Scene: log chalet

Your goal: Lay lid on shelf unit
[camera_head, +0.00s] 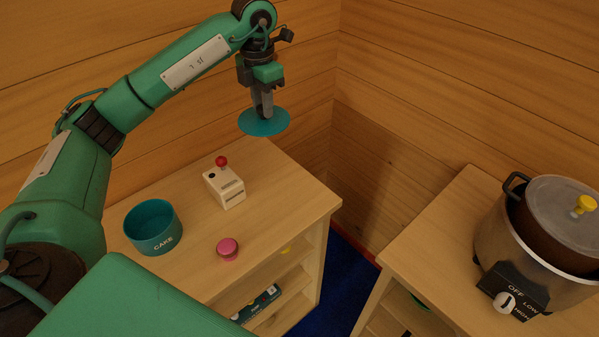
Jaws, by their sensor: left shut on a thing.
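A round flat teal lid (252,126) hangs in the air above the far part of the left wooden shelf unit (283,197). My left gripper (264,112) points down and is shut on the lid at its middle. The lid looks level and apart from the shelf unit's top. An open teal tin marked CAKE (153,228) stands on the shelf unit's top at the left. My right gripper does not show.
A white box with a red knob (223,184) and a pink round object (228,249) stand on the same top. A slow cooker (545,235) stands on the right unit (436,255). The far right top of the left unit is clear.

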